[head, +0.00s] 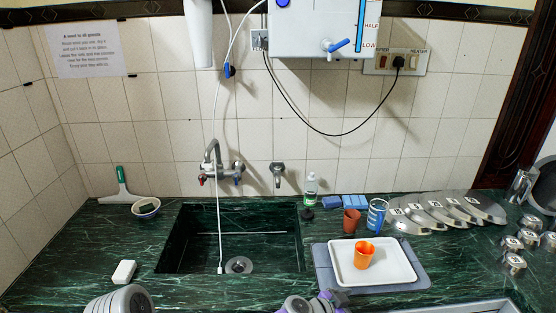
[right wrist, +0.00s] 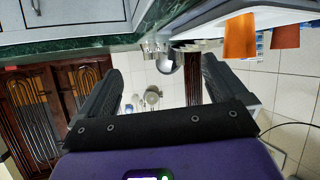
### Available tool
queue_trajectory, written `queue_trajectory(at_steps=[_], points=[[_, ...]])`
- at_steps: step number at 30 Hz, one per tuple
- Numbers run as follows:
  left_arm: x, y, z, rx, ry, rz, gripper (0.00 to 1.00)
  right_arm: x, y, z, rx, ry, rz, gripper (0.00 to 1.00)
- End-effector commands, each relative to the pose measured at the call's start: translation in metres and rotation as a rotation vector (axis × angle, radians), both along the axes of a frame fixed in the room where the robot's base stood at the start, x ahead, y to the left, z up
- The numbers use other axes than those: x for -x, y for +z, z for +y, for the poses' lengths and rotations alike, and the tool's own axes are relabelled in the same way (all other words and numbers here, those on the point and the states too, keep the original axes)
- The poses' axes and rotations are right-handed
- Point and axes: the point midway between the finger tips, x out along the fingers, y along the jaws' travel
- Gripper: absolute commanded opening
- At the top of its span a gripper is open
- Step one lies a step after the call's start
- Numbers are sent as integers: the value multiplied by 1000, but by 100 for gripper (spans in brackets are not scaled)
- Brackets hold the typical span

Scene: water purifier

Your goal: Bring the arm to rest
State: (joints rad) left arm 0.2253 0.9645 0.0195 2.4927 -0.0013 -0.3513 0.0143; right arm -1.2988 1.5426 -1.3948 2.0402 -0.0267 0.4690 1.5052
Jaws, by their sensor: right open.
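My right gripper (right wrist: 163,68) shows in the right wrist view with its two black fingers spread wide apart and nothing between them. In the head view a grey and purple part of my right arm (head: 315,304) shows at the bottom edge, in front of the counter. A rounded grey part of my left arm (head: 120,301) shows at the bottom left; the left gripper is out of frame. An orange cup (head: 364,254) stands upright in a white tray (head: 400,272). The white water purifier (head: 310,30) with a blue tap hangs on the wall.
The green marble counter (head: 90,255) holds a sink (head: 240,232), a brown cup (head: 351,221), a blue-patterned glass (head: 377,214), a bottle (head: 310,190), steel plates (head: 450,212) and steel cups (head: 513,262). A grey mat (head: 322,262) lies under the tray. A white block (head: 123,271) lies left.

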Motion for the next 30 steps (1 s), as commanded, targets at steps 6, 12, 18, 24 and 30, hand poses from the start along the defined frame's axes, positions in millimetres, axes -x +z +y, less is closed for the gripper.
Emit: queue_trajectory(at_steps=[6, 12, 18, 24, 30], points=[[-2, 0, 0, -1, 0, -4, 88, 22, -66, -33, -64, 0, 227, 99], [-1, 0, 0, -1, 0, -3, 88, 66, -144, -56, -185, 31, 494, 99], [-1, 0, 0, -1, 0, -3, 88, 143, -235, -50, -446, 149, 805, 99], [-1, 0, 0, -1, 0, -3, 88, 204, -283, 0, -750, 367, 953, 99], [-1, 0, 0, -1, 0, -3, 88, 222, -286, 62, -989, 641, 904, 99]])
